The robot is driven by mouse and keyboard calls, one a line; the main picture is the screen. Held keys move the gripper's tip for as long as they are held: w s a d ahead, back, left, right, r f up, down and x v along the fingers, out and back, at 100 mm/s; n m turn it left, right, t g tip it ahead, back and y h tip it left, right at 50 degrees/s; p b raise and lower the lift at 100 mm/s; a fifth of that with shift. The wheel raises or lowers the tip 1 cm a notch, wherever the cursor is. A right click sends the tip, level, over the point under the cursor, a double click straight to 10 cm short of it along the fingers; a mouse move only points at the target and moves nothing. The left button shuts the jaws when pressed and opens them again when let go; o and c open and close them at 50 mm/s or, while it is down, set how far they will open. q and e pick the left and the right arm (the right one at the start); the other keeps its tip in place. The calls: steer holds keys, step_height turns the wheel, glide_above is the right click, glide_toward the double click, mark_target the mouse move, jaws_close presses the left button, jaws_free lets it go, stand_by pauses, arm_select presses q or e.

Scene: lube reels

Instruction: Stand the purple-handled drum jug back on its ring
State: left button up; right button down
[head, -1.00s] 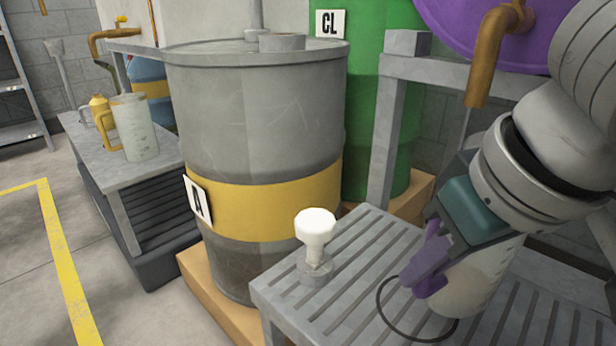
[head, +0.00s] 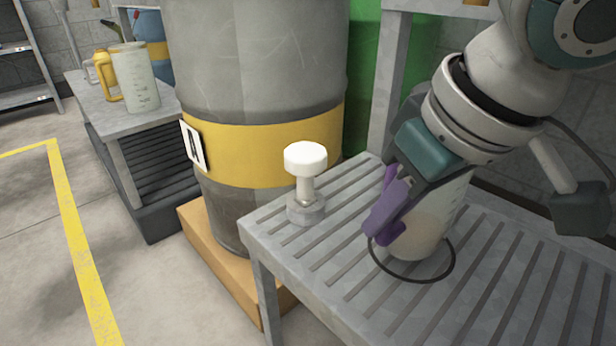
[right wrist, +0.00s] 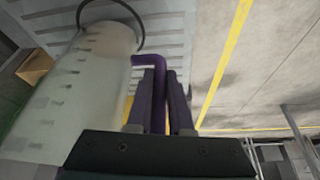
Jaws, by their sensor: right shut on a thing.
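The translucent drum jug (head: 432,228) with the purple handle (head: 384,215) is at the grey slatted stand, leaning in the head view with its top to the right. My right gripper (head: 394,190) is shut on the handle. The jug's foot appears inside the outline of the thin black ring (head: 413,282); I cannot tell whether it touches the slats. In the right wrist view the jug (right wrist: 75,85) is left of the fingers (right wrist: 162,100), and the ring (right wrist: 142,30) curves around its foot. My left gripper is not in view.
A white-topped grey fitting (head: 305,160) stands on the slatted stand (head: 300,262), left of the jug. Behind is a grey drum (head: 255,70) with a yellow band. A side table (head: 120,120) at left holds a yellow-handled jug (head: 136,80). Slats in front are clear.

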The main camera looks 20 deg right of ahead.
step_height(320, 180, down, 2)
steer(key=shift+f+b, duration=0.25)
steer(key=shift+b, duration=0.25)
steer(key=shift+r, duration=0.15)
steer(key=c, duration=0.8)
jaws_free()
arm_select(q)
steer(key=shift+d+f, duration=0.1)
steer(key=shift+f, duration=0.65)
